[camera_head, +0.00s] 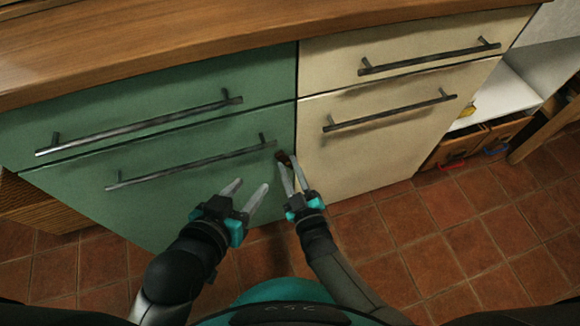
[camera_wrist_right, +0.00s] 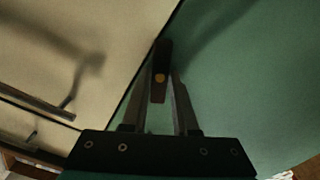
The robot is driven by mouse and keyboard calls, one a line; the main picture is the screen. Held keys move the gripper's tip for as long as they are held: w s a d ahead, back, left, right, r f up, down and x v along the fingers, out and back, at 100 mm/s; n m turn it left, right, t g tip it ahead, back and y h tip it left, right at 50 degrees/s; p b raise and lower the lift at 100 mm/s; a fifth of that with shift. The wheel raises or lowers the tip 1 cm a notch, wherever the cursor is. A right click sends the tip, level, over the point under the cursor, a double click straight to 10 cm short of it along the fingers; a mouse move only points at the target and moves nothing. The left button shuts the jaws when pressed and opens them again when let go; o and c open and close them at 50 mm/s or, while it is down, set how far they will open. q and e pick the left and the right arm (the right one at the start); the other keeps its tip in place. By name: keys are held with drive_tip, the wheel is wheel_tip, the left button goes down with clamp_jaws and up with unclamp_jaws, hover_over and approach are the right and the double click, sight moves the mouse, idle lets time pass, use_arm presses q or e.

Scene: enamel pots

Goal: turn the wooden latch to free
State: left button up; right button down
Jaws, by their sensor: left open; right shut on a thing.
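The wooden latch (camera_head: 283,157) is a small dark brown bar at the seam between the green and cream fronts. In the right wrist view the latch (camera_wrist_right: 161,58) shows a brass-coloured pivot and lies mostly over the green front, its upper end near the seam. My right gripper (camera_head: 288,163) is shut on the latch; its fingers (camera_wrist_right: 162,85) stand either side of it in the wrist view. My left gripper (camera_head: 252,184) is open and empty, in front of the green lower front, left of the latch. The fingertips partly hide the latch in the head view.
The green lower front has a long bar handle (camera_head: 190,168) just left of the latch. The cream lower front has another handle (camera_head: 390,112). A wooden counter (camera_head: 200,35) overhangs above. Open shelves with wooden crates (camera_head: 460,145) stand at right. The tiled floor (camera_head: 450,235) is clear at right.

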use_arm(q)
drive_tip(key=shift+w+r, duration=0.1)
drive_tip(key=shift+r, duration=0.05)
use_arm(e)
drive_tip(key=m, duration=0.5)
drive_tip(key=shift+m, duration=0.3)
idle(0.3)
drive_tip(key=c, duration=0.7)
unclamp_jaws()
drive_tip(key=shift+s, duration=0.1)
drive_tip(key=shift+p+v, duration=0.4)
drive_tip(key=shift+v, duration=0.5)
use_arm(q)
drive_tip(key=s+a+g+y+p, duration=0.3)
drive_tip(key=s+a+g, duration=0.2)
drive_tip(key=a+g, duration=0.1)
drive_tip(key=shift+s+a+f+n+y, duration=0.3)
drive_tip(key=shift+a+f, duration=0.1)
drive_tip(key=shift+a, duration=0.35)
use_arm(e)
drive_tip(key=shift+v, duration=6.65)
